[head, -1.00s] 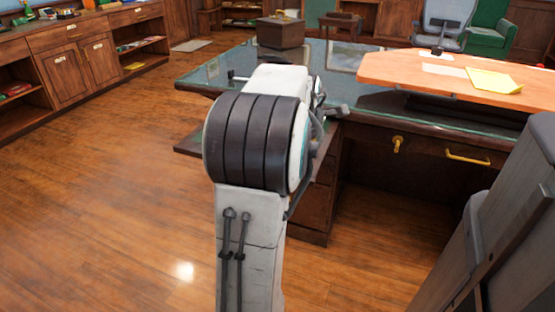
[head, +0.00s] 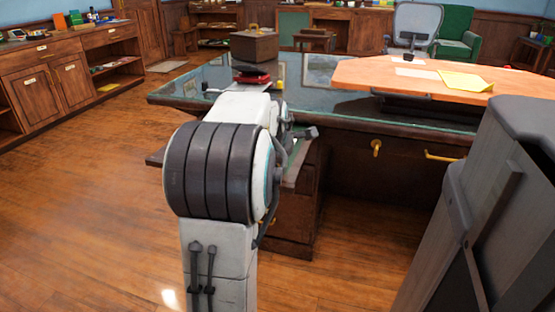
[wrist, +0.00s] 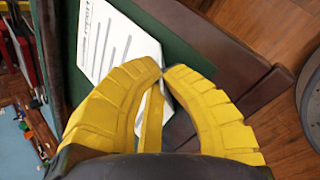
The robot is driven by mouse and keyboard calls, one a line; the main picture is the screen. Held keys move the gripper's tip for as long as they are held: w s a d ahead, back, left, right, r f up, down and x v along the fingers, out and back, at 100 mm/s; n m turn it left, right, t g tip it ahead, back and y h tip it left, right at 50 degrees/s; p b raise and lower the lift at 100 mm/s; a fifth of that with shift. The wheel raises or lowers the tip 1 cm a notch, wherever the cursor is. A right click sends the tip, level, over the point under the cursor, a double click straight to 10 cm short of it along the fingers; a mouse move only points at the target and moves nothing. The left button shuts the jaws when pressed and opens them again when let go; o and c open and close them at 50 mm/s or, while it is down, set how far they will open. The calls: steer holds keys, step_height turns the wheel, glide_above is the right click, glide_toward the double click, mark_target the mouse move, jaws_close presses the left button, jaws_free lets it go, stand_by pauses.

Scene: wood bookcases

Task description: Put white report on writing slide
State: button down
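The white report (wrist: 108,45) is a thin white sheet with printed lines. In the wrist view it is over a dark green surface with a brown wooden edge, which looks like the writing slide (wrist: 190,48). My gripper (wrist: 163,70) has yellow fingers whose tips come together at the report's edge, and it looks shut on it. I cannot tell whether the report rests flat on the green. In the head view the slide (head: 298,160) juts from the desk's near side, mostly behind my arm. The gripper and report are hidden there.
The glass-topped desk (head: 335,108) carries a brown box (head: 254,46), a red object (head: 252,78) and a raised orange-brown board (head: 410,76) with a yellow folder (head: 465,81). Cabinets (head: 75,75) line the left wall. The wooden floor at left is clear.

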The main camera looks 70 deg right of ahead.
steer(key=shift+f, duration=0.1)
steer(key=c, duration=1.9)
jaws_free()
steer(key=shift+f, duration=0.1)
steer(key=shift+o, duration=1)
